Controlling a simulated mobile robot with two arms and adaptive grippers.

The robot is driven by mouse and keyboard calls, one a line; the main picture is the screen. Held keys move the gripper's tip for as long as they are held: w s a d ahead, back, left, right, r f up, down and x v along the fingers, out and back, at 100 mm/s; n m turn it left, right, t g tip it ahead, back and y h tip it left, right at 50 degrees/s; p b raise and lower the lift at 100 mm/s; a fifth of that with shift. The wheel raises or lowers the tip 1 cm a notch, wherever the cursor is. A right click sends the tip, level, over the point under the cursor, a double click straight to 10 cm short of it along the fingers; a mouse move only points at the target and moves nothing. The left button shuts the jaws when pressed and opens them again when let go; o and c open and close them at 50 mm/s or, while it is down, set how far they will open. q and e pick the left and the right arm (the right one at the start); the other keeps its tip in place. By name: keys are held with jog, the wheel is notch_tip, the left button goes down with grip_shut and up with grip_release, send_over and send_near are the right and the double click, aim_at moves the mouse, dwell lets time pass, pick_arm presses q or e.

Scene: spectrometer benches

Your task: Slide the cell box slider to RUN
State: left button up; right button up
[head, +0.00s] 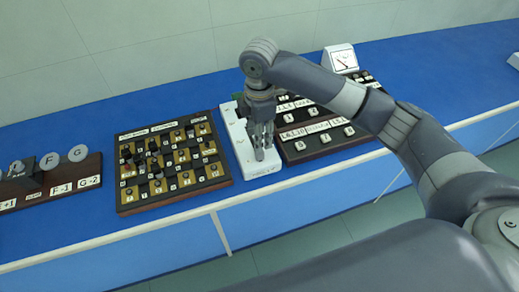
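A long white box (233,133), which looks like the cell box, lies on the blue bench between two dark boards. Small dark marks show on its top, too small to read. My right gripper (260,153) points down over the middle of this box, its fingers close together. It hides much of the box's top, so I cannot make out the slider or its position. I cannot tell whether the fingers touch or hold anything. My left gripper is not in view.
A board with brown and black squares and small pegs (127,201) stands left of the box. A dark board with white labels (300,153) stands close on the right. A white meter (340,57) is behind. Another board with round discs (78,153) is far left. Blue bench (60,115) is bare behind.

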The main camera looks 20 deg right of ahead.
aim_at(260, 155)
notch_tip(260, 155, down, 8)
jog(key=shift+f+p, duration=0.1)
jog(key=shift+p, duration=0.65)
grip_shut()
